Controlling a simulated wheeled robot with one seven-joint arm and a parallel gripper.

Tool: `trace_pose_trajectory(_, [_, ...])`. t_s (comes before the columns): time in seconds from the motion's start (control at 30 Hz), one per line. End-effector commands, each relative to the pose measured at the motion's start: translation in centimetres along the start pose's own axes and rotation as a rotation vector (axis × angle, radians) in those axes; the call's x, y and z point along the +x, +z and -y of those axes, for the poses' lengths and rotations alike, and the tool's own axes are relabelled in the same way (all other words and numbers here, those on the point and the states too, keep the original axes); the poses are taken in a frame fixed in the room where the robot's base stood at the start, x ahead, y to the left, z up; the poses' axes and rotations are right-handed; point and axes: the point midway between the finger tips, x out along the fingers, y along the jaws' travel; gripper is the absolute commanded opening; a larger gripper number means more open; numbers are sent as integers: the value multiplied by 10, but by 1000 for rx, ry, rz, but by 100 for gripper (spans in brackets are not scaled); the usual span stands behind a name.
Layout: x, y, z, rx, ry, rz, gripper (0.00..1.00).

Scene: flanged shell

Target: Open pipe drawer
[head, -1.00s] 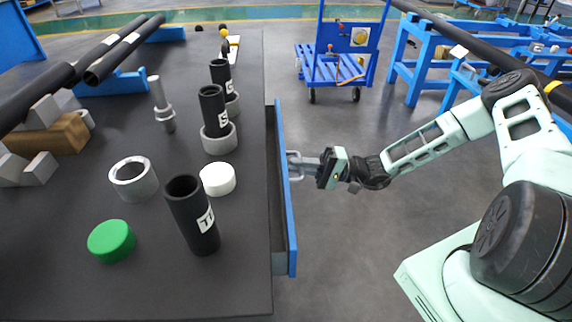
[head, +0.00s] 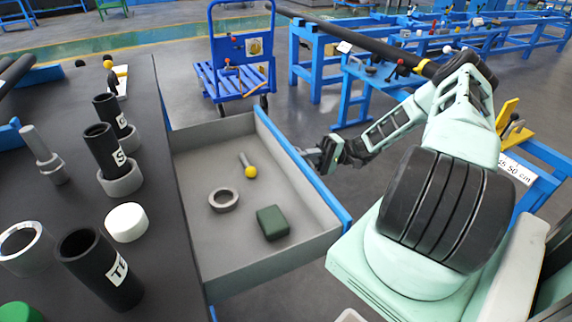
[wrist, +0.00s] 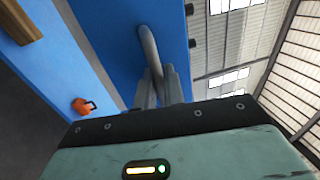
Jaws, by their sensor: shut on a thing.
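The drawer (head: 268,262) is pulled well out from the table's right side in the head view. It has grey walls and a blue front panel (head: 304,172). Inside lie a grey ring (head: 223,200), a dark green block (head: 272,222) and a small rod with a yellow ball end (head: 250,172). My gripper (head: 309,153) is at the outer side of the front panel. In the wrist view its fingers (wrist: 163,88) are shut on the grey curved drawer handle (wrist: 148,48), which is fixed to the blue panel.
The dark table (head: 165,262) holds black pipes in grey collars, a white cap (head: 126,222) and a black labelled pipe (head: 98,268). A blue cart (head: 236,75) stands behind the drawer. Blue racks with a long black pipe (head: 370,45) stand at the back right.

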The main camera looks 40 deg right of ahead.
Motion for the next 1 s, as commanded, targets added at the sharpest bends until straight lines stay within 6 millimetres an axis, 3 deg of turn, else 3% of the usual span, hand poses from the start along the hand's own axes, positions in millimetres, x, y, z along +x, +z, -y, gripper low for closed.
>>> trace_pose_trajectory(0.23, [-19, 0, 2, 0, 2, -2, 0])
trace_pose_trajectory(0.67, [-21, -1, 3, 0, 3, -2, 0])
trace_pose_trajectory(0.7, [-21, -1, 3, 0, 3, -2, 22])
trace_pose_trajectory(0.73, [-21, -1, 3, 0, 2, -2, 26])
trace_pose_trajectory(1.0, [-21, 0, 4, 0, 1, -1, 26])
